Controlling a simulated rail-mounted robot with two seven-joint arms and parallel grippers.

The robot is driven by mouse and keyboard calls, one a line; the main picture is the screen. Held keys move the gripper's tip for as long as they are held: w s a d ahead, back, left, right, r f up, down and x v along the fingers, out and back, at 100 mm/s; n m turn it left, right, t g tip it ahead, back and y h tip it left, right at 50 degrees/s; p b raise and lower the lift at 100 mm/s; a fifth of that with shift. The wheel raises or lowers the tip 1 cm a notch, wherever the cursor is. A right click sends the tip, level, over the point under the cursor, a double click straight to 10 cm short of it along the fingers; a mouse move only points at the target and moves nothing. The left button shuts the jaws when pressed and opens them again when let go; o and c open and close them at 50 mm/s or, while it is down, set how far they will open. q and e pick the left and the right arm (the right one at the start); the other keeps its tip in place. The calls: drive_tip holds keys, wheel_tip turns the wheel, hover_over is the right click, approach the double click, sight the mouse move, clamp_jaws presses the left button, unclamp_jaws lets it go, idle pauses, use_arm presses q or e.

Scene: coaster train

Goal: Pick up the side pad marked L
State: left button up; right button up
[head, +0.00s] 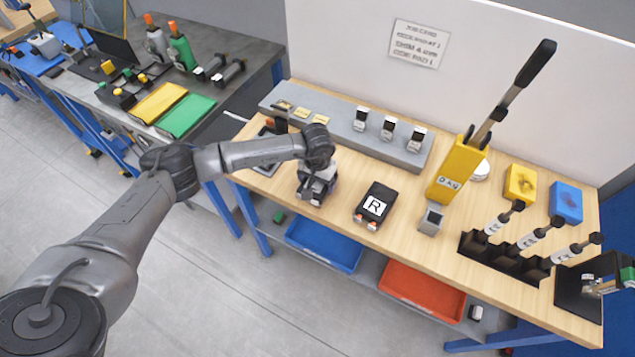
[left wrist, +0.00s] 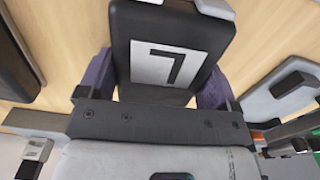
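The side pad marked L (left wrist: 135,40) is a black block with a white label. Its letter appears upside down in the left wrist view. My left gripper (head: 314,198) is low over the left part of the wooden table, left of the black pad marked R (head: 375,206). In the left wrist view its two fingers (left wrist: 156,88) lie against both sides of the L pad, so it looks shut on it. In the head view the gripper hides most of the L pad. I cannot tell whether the pad touches the table. My right gripper is not in view.
A grey rail (head: 345,130) with several small blocks lies behind the gripper. A yellow lever stand (head: 455,170) rises to the right, beside a black rack (head: 503,258) of handles. Blue (head: 323,246) and red (head: 422,290) bins sit below the table's front edge.

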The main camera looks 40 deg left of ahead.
use_arm(q)
drive_tip(key=c, duration=0.4)
drive_tip(key=shift+c, duration=0.3)
drive_tip(key=shift+r, duration=0.15)
